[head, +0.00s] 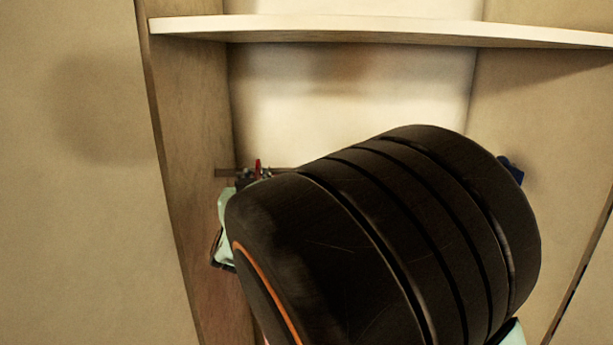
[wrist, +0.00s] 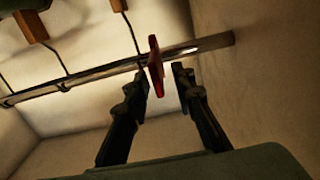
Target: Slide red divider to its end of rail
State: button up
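The red divider (wrist: 156,68) sits on the rail (wrist: 85,77) in the wrist view. The rail's near end (wrist: 228,40) meets the wall on the right. My gripper (wrist: 159,80) is open, one finger on each side of the divider. A gap shows between the divider and the right finger; whether the left finger touches it I cannot tell. In the head view the red divider (head: 257,166) shows small by the left side panel, above my fingers (head: 253,176). My arm hides most of the rail there.
Hangers with wooden parts (wrist: 30,27) and dark hooks hang on the rail to the left in the wrist view. A shelf (head: 380,30) spans above in the head view. A small blue thing (head: 513,169) shows past my arm on the right. The side panel (head: 190,130) is close to my gripper.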

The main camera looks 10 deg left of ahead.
jog(key=shift+c, duration=0.3)
grip_shut()
jog(key=shift+s+a+p, duration=0.25)
jog(key=shift+a+p, duration=0.2)
jog(key=shift+a, duration=0.45)
jog(key=shift+s+a+p, duration=0.2)
jog(key=shift+a+p, duration=0.25)
jog(key=shift+a, duration=0.45)
jog(key=shift+o, duration=0.3)
grip_release()
jog(key=shift+d, duration=0.1)
jog(key=v, duration=1.2)
jog(key=shift+c, duration=0.2)
